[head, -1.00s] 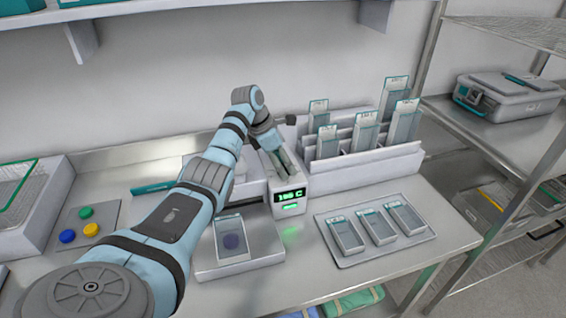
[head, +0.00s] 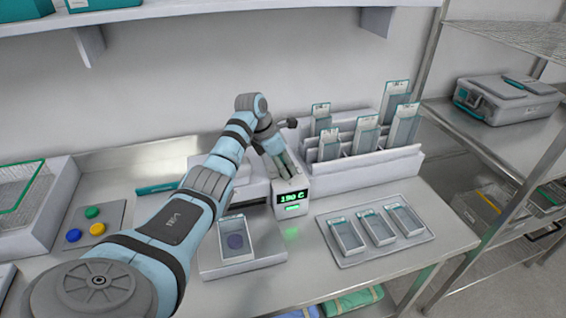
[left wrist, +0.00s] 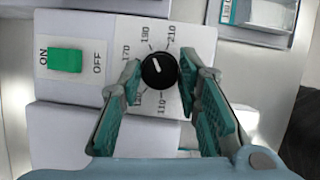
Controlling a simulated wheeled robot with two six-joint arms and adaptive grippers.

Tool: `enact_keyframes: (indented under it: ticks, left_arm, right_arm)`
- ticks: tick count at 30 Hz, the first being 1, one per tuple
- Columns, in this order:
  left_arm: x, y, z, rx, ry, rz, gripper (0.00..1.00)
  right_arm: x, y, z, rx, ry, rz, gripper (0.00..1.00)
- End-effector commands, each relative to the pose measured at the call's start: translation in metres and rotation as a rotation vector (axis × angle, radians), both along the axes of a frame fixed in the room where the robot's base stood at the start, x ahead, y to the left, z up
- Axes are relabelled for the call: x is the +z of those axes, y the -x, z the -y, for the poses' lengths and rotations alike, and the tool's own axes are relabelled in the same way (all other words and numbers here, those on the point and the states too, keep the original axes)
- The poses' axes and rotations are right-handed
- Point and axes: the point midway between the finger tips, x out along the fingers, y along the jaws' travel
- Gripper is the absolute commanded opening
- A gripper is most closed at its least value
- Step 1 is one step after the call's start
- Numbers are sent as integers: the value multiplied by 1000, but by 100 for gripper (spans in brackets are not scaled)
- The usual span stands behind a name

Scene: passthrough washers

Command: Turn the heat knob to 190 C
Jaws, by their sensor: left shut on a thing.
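The heat knob (left wrist: 159,70) is black and round with a white pointer line, on a pale dial plate marked from 110 to 210. Its pointer is tilted up and slightly left, toward the 190 mark. My left gripper (head: 284,174) reaches down onto the top of the pale heater unit (head: 281,210). In the left wrist view its two teal-padded fingers stand on either side of the knob, shut on it. The unit's green display (head: 291,197) reads 190 C. The fingers hide some of the dial marks. My right gripper is not in view.
A green ON/OFF switch (left wrist: 65,61) sits left of the dial. A white rack (head: 365,168) with several pouches stands behind and right of the unit. A tray (head: 385,250) with three containers lies in front right. Coloured discs (head: 97,229) lie on the left.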

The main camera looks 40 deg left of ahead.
Motion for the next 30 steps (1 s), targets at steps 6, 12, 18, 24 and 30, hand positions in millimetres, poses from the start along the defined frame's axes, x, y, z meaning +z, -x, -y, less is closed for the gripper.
enact_keyframes:
  ticks: [6,12,18,24,30]
  left_arm:
    - [-1,0,0,-2,2,0,50]
    - [0,1,-1,0,1,0,50]
    - [22,7,-5,-1,-1,4,50]
    - [74,26,-15,-1,-1,3,50]
    - [106,38,-21,-1,0,1,50]
  right_arm:
    - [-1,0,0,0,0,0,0]
    - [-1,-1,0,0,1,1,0]
    - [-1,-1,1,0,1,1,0]
    - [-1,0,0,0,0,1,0]
    - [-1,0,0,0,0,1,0]
